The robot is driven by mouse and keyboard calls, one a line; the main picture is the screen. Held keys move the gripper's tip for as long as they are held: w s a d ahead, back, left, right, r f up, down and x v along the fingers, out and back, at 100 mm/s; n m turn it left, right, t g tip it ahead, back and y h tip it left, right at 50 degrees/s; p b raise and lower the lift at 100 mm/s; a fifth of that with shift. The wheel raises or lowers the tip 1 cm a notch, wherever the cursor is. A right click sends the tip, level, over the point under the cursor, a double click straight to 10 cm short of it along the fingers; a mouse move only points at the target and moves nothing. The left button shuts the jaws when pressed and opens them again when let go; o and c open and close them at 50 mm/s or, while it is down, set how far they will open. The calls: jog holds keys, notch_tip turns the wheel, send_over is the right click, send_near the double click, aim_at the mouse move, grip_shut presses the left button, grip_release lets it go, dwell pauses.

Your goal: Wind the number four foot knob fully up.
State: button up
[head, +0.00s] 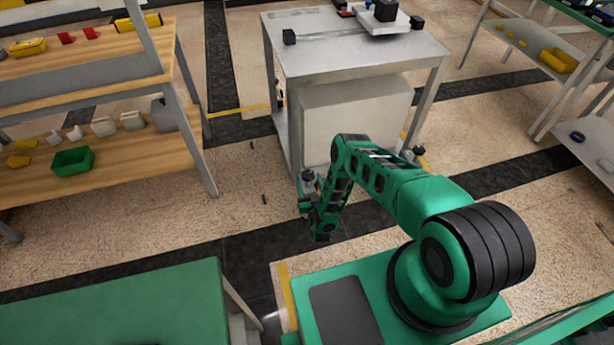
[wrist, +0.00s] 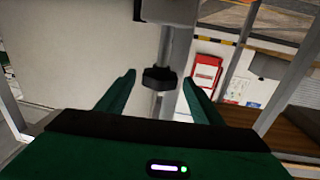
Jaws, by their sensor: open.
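A dark, many-sided foot knob (wrist: 159,78) sits on a thin metal stem below a grey block in the wrist view. My gripper (wrist: 160,84) is open, with one green finger to each side of the knob. Gaps show between the knob and both fingers, and nothing is held. In the head view my gripper (head: 308,186) is low at the near left leg of a grey metal table (head: 355,52); the knob there is hidden or too small to make out. No number is readable on the knob.
A large pale box (head: 355,110) fills the space under the table. Another dark foot fitting (head: 418,152) shows near the right leg. A wooden shelf unit (head: 110,160) with a green bin (head: 73,161) stands to the left, with open floor (head: 245,185) between.

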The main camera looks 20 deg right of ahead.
aim_at(308, 175)
jog(key=shift+w+d, duration=0.2)
jog(key=shift+w, duration=1.65)
jog(key=shift+c, duration=0.6)
jog(key=c, duration=1)
jog(key=shift+o, duration=0.2)
jog(key=shift+o, duration=0.2)
jog(key=shift+n+y, duration=0.3)
jog(key=shift+y, duration=0.2)
jog(key=n+y, duration=0.3)
jog(key=y, duration=0.1)
jog(key=shift+a+y, duration=0.1)
jog(key=shift+y, duration=0.2)
jog(key=shift+n+g+y, duration=0.6)
jog(key=shift+n+y, duration=0.6)
jog(key=shift+y, duration=0.6)
jog(key=shift+s+y, duration=0.1)
jog(key=shift+y, duration=0.2)
